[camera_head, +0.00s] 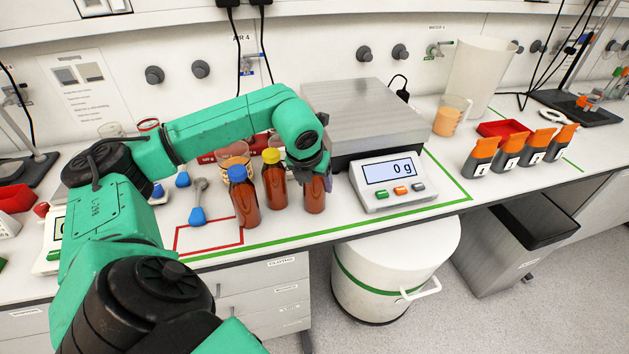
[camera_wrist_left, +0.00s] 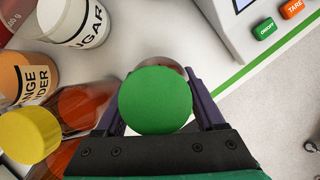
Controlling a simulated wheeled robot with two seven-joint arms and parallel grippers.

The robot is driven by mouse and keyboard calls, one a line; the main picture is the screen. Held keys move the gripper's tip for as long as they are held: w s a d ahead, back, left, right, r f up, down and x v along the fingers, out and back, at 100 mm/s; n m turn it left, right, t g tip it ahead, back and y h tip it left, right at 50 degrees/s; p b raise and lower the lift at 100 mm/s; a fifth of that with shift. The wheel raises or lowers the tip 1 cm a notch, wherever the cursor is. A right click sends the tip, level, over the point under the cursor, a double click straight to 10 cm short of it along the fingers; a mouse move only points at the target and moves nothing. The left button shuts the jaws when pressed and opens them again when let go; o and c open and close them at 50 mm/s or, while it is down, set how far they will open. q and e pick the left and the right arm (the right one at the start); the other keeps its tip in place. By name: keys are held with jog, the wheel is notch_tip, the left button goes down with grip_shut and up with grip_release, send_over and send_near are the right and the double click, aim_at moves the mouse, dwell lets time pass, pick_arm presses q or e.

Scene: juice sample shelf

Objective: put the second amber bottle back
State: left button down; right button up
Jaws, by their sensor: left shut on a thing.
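Three amber bottles stand in a row at the front of the bench. The left one has a blue cap (camera_head: 237,173), the middle one a yellow cap (camera_head: 271,155), which also shows in the left wrist view (camera_wrist_left: 28,135). My left gripper (camera_head: 314,168) is shut on the rightmost amber bottle (camera_head: 315,195), whose green cap (camera_wrist_left: 156,100) lies between the fingers in the left wrist view. My right gripper is not in view.
A scale display (camera_head: 393,180) reading 0 g is just right of the held bottle, with its steel platform (camera_head: 365,110) behind. A red-outlined area (camera_head: 208,247) lies left of the bottles. Several orange-topped containers (camera_head: 510,150) stand at right. A sugar jar (camera_wrist_left: 75,22) is close behind.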

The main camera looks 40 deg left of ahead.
pick_arm(q)
jog(key=shift+f, duration=0.1)
grip_release()
jog(key=shift+r, duration=0.2)
jog(key=shift+s+d+r, duration=0.1)
jog(key=shift+r, duration=0.15)
jog(key=b+v, duration=0.1)
jog(key=v, duration=1)
jog(key=shift+r, duration=0.15)
jog(key=shift+s, duration=0.1)
